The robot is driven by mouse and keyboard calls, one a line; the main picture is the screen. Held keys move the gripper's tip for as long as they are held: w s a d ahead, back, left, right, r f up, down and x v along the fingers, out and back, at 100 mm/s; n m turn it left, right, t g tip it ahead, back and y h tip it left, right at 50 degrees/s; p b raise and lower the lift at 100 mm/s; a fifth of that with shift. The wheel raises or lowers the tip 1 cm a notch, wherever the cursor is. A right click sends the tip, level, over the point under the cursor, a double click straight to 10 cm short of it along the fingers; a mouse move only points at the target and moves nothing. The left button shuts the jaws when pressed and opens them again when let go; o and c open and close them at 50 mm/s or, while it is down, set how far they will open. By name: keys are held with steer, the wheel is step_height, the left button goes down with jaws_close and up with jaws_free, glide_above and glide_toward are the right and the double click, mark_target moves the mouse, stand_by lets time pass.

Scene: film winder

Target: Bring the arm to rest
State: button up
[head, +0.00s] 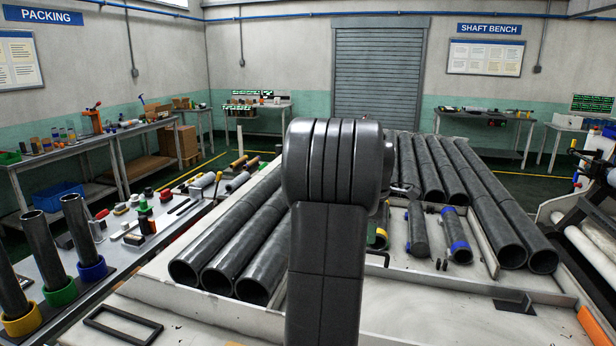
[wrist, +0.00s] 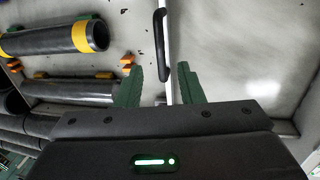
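My arm rises in the middle of the head view, and its dark links (head: 330,200) block the centre of the bench. My gripper shows in the wrist view (wrist: 160,88), with two green fingers spread apart. Nothing is between the fingers. A black handle-like bar (wrist: 160,45) on a pale edge lies beyond them.
A dark tube with a yellow band (wrist: 80,36) lies left of the fingers. Long dark tubes (head: 225,245) fill the bench's left side, others (head: 475,200) the right. Upright tubes in coloured collars (head: 80,235) stand at left. The bench's front right (head: 440,310) is mostly bare.

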steer(key=f, duration=0.4)
steer(key=w+f, duration=0.1)
steer(key=f, duration=0.1)
steer(key=shift+d, duration=0.15)
steer(key=shift+w+d+p, duration=0.2)
steer(key=shift+w+p, duration=0.25)
steer(key=shift+w, duration=0.15)
